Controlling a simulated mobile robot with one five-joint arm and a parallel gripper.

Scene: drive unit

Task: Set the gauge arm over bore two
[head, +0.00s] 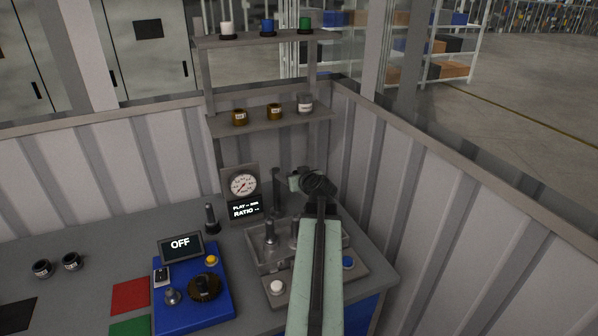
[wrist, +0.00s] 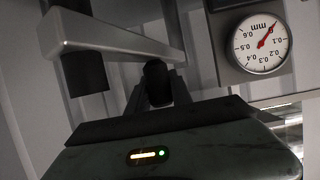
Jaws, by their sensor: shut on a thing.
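The gauge arm (wrist: 120,42) is a pale grey bar in the wrist view, running from a dark post (wrist: 80,70) at left to near my fingers. My gripper (wrist: 157,88) is shut on a dark rounded knob (wrist: 157,75) by the bar's right end. In the head view my gripper (head: 318,184) is above the back of a grey metal housing (head: 265,257), just right of a dark upright post (head: 276,188). My arm covers part of the housing. Bore two and what lies under the gauge arm cannot be made out.
A round dial (head: 243,184) stands above a display (head: 244,209) reading PLAY and RATIO; the dial also shows in the wrist view (wrist: 262,43). A blue control box (head: 222,305) with an OFF screen (head: 181,246) is at left. Corrugated walls and shelves (head: 270,122) close the back.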

